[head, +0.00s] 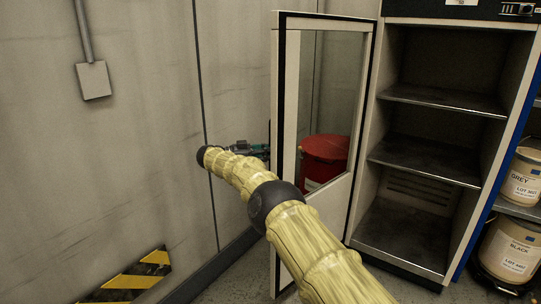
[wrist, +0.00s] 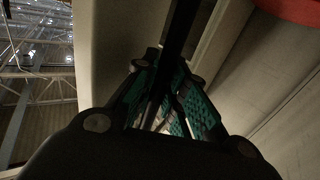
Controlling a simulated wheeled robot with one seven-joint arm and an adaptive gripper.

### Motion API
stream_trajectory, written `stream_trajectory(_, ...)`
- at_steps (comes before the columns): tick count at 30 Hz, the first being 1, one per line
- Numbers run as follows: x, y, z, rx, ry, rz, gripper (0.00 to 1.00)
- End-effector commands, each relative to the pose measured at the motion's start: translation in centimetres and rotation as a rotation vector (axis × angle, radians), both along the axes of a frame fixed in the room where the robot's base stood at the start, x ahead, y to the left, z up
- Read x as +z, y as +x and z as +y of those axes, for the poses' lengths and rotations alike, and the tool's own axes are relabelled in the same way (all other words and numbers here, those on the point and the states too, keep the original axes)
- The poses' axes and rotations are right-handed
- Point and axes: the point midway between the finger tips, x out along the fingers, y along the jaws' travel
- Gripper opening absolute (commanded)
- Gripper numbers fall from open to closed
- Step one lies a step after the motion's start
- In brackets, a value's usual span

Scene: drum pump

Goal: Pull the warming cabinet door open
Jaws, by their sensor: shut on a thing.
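The warming cabinet (head: 395,215) stands at the right with its dark shelved inside exposed. Its glazed, pale-framed door (head: 333,197) stands swung wide open, out to the left of the cabinet. My gripper (head: 262,151) is at the far left edge of the door, partly hidden behind the frame. In the wrist view my gripper (wrist: 165,95) has its green-padded fingers closed around a dark upright bar (wrist: 184,22), which looks like the door handle. The exact contact is dim and partly hidden.
A red drum (head: 325,152) shows through the door glass. A wall (head: 150,130) is close on the left, with a striped yellow-black block (head: 135,278) at its foot. Labelled pails (head: 510,247) stand on a rack at the right. The cabinet shelves (head: 440,100) look empty.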

Motion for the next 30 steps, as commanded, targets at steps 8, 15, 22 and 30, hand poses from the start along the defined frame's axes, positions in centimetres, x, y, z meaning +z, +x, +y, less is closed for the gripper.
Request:
stream_trajectory(8, 0.4, 0.2, -0.2, -0.002, -0.001, -0.006, 0.00)
stream_trajectory(15, 0.3, 0.2, 0.1, 0.001, 0.000, -0.005, 0.29)
stream_trajectory(22, 0.2, 0.2, 0.7, 0.006, 0.000, -0.003, 0.35)
stream_trajectory(30, 0.9, 0.2, 0.8, 0.007, 0.000, -0.002, 0.35)
